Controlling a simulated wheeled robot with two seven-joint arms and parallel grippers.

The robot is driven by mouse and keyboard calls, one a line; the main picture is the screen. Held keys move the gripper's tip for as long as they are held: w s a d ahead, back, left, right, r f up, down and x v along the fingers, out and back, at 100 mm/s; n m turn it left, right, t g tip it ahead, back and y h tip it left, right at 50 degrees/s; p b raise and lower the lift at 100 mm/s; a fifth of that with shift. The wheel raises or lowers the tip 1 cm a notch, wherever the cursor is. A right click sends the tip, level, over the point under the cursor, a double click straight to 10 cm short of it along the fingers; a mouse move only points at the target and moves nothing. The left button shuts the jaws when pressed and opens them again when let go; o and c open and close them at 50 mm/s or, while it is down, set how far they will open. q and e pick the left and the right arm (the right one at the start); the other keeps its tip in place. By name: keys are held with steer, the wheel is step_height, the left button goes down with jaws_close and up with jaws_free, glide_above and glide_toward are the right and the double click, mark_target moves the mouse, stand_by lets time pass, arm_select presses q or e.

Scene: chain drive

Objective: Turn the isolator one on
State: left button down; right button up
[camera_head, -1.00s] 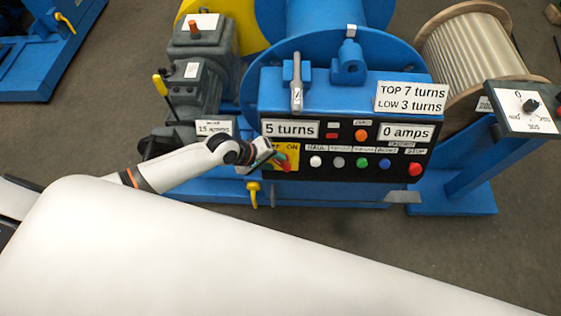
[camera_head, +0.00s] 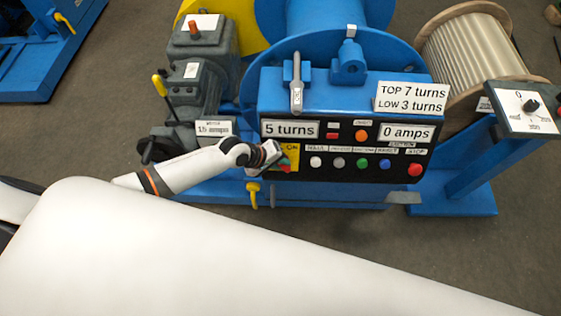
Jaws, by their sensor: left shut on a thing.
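The isolator is a red handle on a yellow plate (camera_head: 292,153) at the left end of the black control panel. "ON" can be read at the plate's top. My left gripper (camera_head: 275,161) is at the plate, shut on the red handle, which it mostly hides; only a bit of red shows beside the fingers. The handle's exact angle cannot be told. My right gripper is not in view.
The panel (camera_head: 345,168) has a row of coloured buttons right of the isolator, with a red stop button (camera_head: 415,170) at its end. A grey lever (camera_head: 296,85) stands above. A yellow-handled valve (camera_head: 253,190) hangs just below my left gripper. A dial stand (camera_head: 525,110) is at right.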

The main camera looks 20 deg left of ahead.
arm_select(q)
steer(key=shift+r, duration=0.1)
steer(key=shift+r+p, duration=0.15)
steer(key=shift+p, duration=0.6)
steer(key=m+y+p, duration=0.1)
steer(key=p, duration=0.1)
steer(key=m+g+y+p, duration=0.1)
steer(key=p, duration=0.1)
steer(key=m+g+y+p, duration=0.1)
steer(key=p, duration=0.1)
steer(key=shift+w+d+r+y, duration=0.1)
steer(key=shift+d+r+y, duration=0.05)
steer(key=shift+d+y, duration=0.15)
steer(key=shift+m+g+y+p, duration=0.6)
steer(key=shift+m+y+p, duration=0.15)
steer(key=shift+y, duration=0.35)
steer(key=shift+f+m+y, duration=0.25)
steer(key=shift+m+y, duration=0.1)
steer(key=shift+y, duration=0.35)
steer(key=shift+d+f+m+g+y, duration=0.1)
steer(key=shift+m+g+y, duration=0.2)
steer(key=shift+m+y, duration=0.6)
steer(key=m+y+b, duration=0.1)
steer(key=y+b, duration=0.1)
steer(key=y, duration=0.1)
steer(key=shift+f, duration=0.15)
steer(key=shift+m+y+b, duration=0.6)
steer(key=shift+m+y, duration=0.2)
steer(key=shift+y, duration=0.1)
